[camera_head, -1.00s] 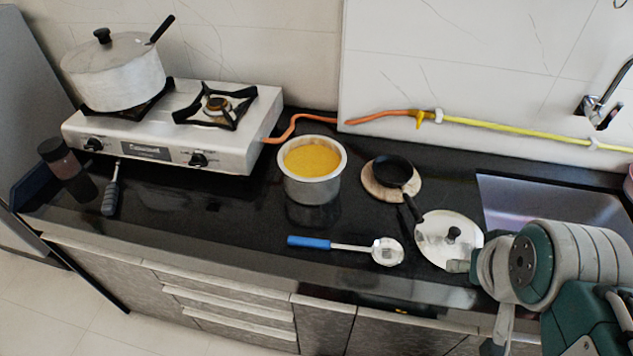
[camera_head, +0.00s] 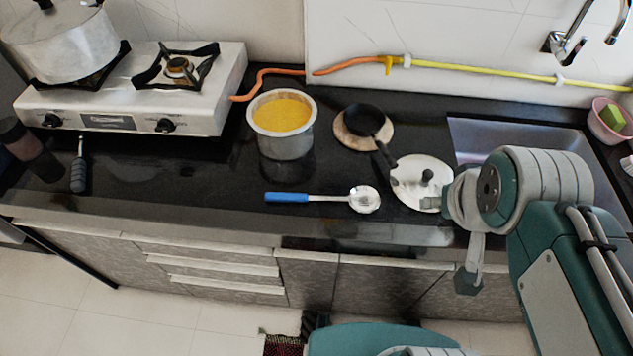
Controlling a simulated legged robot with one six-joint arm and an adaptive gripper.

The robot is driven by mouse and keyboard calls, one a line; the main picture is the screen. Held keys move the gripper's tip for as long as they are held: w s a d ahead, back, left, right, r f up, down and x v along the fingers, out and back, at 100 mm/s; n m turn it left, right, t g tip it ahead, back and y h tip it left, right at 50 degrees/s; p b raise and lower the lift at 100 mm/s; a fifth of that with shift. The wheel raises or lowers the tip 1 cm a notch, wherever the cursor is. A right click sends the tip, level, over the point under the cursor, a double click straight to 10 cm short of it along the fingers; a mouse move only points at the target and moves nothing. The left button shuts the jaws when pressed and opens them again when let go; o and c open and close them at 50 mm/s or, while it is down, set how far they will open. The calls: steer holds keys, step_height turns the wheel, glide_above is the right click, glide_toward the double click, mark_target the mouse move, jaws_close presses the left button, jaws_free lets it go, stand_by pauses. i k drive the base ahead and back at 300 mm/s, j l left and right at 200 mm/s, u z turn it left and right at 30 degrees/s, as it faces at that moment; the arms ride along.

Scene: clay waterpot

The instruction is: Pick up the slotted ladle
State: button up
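The slotted ladle (camera_head: 361,200) lies flat on the black counter, near its front edge. Its blue handle (camera_head: 286,197) points left and its round metal head is to the right; slots are too small to make out. My arm is at the right, in front of the sink and the lid. The part hanging at its end, seemingly my gripper (camera_head: 468,278), is to the right of the ladle and lower in the picture, apart from it. Its fingers cannot be made out clearly.
A pot of yellow food (camera_head: 283,125) stands behind the ladle. A small black pan (camera_head: 363,120) sits on a round board, and a white lid (camera_head: 408,180) lies right of the ladle. The stove (camera_head: 205,105) is left and the sink (camera_head: 480,135) right.

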mark_target(365, 199)
steer(key=j, duration=0.7)
steer(key=k+j, duration=0.1)
steer(key=j, duration=0.55)
